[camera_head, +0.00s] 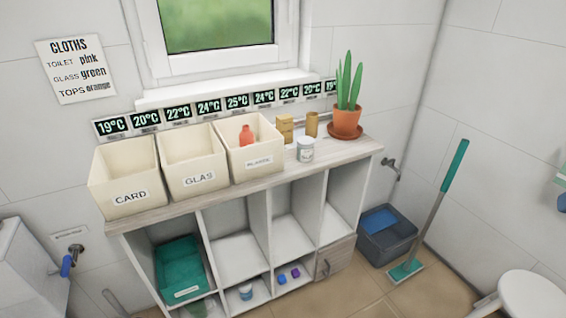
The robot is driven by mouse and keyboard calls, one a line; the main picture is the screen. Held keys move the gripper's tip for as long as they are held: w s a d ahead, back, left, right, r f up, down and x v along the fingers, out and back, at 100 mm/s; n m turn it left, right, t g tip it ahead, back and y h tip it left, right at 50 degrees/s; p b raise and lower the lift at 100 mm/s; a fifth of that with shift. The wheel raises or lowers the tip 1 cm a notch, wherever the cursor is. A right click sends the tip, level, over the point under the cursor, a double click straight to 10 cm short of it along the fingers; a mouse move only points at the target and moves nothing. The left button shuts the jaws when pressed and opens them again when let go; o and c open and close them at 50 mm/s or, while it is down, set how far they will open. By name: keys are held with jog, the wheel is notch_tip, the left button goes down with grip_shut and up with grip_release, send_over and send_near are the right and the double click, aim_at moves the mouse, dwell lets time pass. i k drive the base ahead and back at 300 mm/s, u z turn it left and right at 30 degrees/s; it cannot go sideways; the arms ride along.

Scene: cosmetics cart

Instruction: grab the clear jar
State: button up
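A small pale jar (306,150) with a whitish top and a label stands upright on the wooden cart top (333,158), right of the bins and left of the plant. It looks whitish or clear; I cannot tell which. A second small jar (245,292), pale with blue, stands in a bottom compartment of the cart. A greenish, partly see-through item (197,308) shows at the bottom left under the teal bin, cut off and unclear. My gripper is not in view.
Cream bins marked CARD (128,196), GLAS (198,178) and PLASTIC (258,161) line the cart top; the last holds a red bottle (246,135). A yellowish box (285,128), a tan cup (312,124) and a potted plant (346,119) stand near the pale jar.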

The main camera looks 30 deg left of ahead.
aim_at(305, 151)
jog(key=u, duration=0.1)
jog(key=k, duration=1)
jog(key=u, duration=1.55)
jog(key=i, duration=1.5)
jog(key=z, duration=0.05)
